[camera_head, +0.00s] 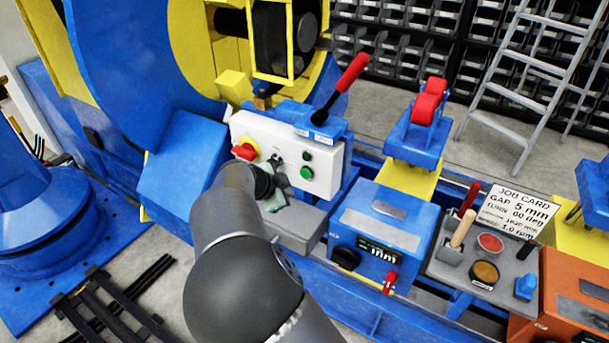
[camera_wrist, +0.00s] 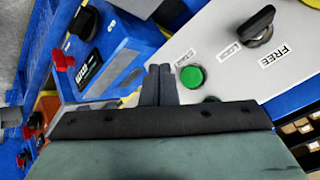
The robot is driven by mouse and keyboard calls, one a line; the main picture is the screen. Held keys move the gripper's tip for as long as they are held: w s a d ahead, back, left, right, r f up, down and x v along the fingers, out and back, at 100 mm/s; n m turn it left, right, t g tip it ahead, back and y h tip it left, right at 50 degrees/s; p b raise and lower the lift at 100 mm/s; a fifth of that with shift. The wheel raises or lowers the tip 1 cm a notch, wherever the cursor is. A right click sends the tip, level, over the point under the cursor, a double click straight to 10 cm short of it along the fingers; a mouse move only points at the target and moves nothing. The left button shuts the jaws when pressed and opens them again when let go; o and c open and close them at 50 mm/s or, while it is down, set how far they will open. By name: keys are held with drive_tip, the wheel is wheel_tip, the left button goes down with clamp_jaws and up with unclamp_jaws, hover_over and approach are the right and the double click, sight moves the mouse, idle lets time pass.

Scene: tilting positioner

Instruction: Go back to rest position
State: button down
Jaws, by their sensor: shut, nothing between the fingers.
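My gripper (camera_wrist: 159,72) is shut and empty in the wrist view. Its two dark fingers lie together, with the tips beside the green button (camera_wrist: 191,77) on the white control panel (camera_wrist: 222,62). I cannot tell whether they touch the panel. In the head view, my arm reaches up to the front of the white control panel (camera_head: 253,125), and the gripper is mostly hidden behind it. The green button also shows there (camera_head: 306,173), just right of my wrist.
A red-handled lever (camera_head: 347,82) rises above the panel. A red and yellow switch (camera_head: 245,151) is on its left. A blue box with a display (camera_head: 384,226) and a grey tray (camera_head: 452,279) with tools stand to the right. A large blue positioner (camera_head: 135,65) fills the upper left.

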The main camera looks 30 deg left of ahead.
idle(0.3)
drive_tip(key=w+d+r+g+h+p, duration=0.1)
drive_tip(key=w+d+r+g+p, duration=0.15)
drive_tip(key=d, duration=0.85)
drive_tip(key=w+d+r+g+p, duration=0.1)
drive_tip(key=w+d+r+g, duration=0.15)
drive_tip(key=d, duration=0.85)
drive_tip(key=s+d+r+n+g+p, duration=0.1)
drive_tip(key=s+d+r+n, duration=0.15)
drive_tip(key=d, duration=0.55)
drive_tip(key=s+d+r+n+g+p, duration=0.1)
drive_tip(key=s+d+r+p, duration=0.2)
drive_tip(key=d, duration=0.6)
drive_tip(key=s+d+r+n+y+p, duration=0.1)
drive_tip(key=s+d+r+n, duration=0.1)
drive_tip(key=s+d, duration=0.4)
drive_tip(key=s+d+r+n+g+y+p, duration=0.1)
drive_tip(key=s+d+r+n, duration=0.2)
drive_tip(key=s+d, duration=0.4)
drive_tip(key=s, duration=0.5)
drive_tip(key=shift+s+p, duration=0.15)
drive_tip(key=shift+p, duration=0.2)
